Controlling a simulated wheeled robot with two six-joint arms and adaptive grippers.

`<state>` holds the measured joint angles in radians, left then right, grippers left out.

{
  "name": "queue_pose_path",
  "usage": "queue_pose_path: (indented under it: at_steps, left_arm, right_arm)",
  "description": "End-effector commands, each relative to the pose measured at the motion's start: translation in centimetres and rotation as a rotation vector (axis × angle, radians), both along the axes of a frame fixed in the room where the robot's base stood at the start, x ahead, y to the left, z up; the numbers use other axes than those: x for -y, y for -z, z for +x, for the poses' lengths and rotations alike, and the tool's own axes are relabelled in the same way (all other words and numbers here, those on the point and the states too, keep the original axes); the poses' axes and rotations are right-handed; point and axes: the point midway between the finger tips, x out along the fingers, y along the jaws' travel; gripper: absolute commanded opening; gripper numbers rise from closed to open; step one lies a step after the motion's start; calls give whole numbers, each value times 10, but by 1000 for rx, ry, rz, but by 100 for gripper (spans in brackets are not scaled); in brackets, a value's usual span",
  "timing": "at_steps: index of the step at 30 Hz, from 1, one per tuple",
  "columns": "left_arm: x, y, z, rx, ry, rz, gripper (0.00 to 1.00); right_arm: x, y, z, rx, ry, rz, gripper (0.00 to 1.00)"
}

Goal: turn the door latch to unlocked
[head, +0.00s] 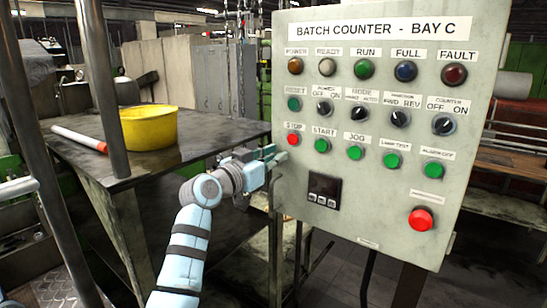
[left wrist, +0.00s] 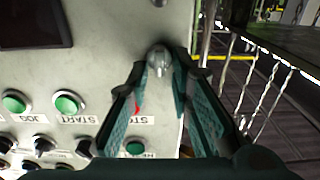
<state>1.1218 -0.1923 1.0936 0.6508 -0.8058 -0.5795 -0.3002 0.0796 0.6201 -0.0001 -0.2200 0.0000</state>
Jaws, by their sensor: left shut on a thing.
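The door latch (left wrist: 159,57) is a small round metal piece near the edge of the grey control panel door, seen in the left wrist view. A short tab on it points toward the bottom of that picture. My left gripper (left wrist: 160,70) is shut on the latch, one teal-padded finger on each side. In the head view my left gripper (head: 272,155) is at the left edge of the panel (head: 385,225), and it hides the latch there. I cannot tell from these frames whether the latch is locked or unlocked. My right gripper is not in view.
The red STOP button (head: 293,139) and green START button (head: 322,145) are close to my left gripper. A dark table (head: 190,150) at left holds a yellow bowl (head: 150,128) and a white rod with a red end (head: 78,138). A metal post (head: 103,90) rises in front.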

Motion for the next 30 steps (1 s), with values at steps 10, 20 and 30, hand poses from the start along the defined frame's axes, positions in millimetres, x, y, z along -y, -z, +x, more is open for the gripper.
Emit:
queue_pose_path:
  at_steps: [10, 20, 30]
  left_arm:
    - [1, 2, -1, 58, 1, 78, 0]
    - [4, 4, -3, 212, 1, 289, 0]
    - [6, 5, -5, 402, 1, 550, 0]
  right_arm:
    - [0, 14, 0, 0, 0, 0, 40]
    - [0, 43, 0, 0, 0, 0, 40]
    - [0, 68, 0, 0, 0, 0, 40]
